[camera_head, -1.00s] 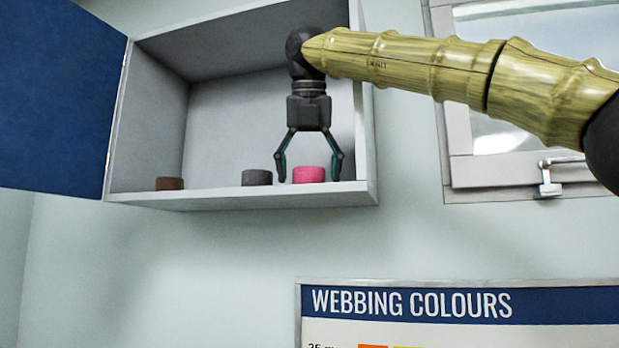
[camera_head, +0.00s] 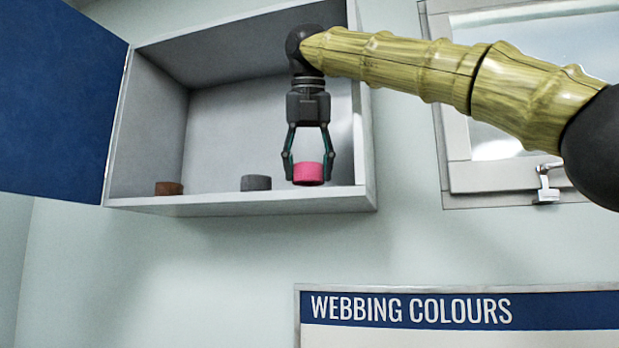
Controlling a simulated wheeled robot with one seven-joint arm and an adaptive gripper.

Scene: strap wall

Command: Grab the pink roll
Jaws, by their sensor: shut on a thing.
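The pink roll (camera_head: 308,174) is a short, bright pink cylinder at the right part of the open wall cabinet (camera_head: 240,202). My gripper (camera_head: 308,176) points down and is shut on the pink roll, one finger on its left side and one on its right.
A grey roll (camera_head: 256,183) stands left of my gripper, and a brown roll (camera_head: 168,188) stands further left. The blue cabinet door (camera_head: 60,100) hangs open at the left. The cabinet's right side wall is close to my gripper. A window (camera_head: 500,150) is at the right.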

